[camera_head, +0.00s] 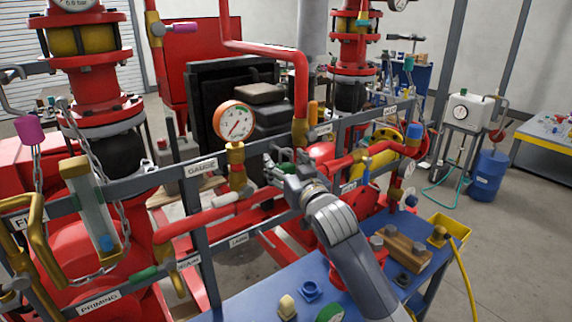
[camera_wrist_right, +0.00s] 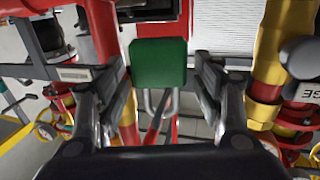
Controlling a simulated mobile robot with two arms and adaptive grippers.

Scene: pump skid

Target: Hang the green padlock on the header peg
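The green padlock (camera_wrist_right: 158,62) shows in the right wrist view between the two fingertips of my right gripper (camera_wrist_right: 160,78). Its body lies against or very near both fingers, and its grey shackle points down in that picture, toward the palm. I cannot pick out the header peg with certainty. My left gripper is not in view.
Red pipes (camera_head: 300,85) and grey labelled rails (camera_head: 130,180) crowd the space around the right gripper. A blue bench (camera_head: 262,298) with small parts and a wooden block (camera_head: 402,250) is below my right arm. Open floor lies at the right.

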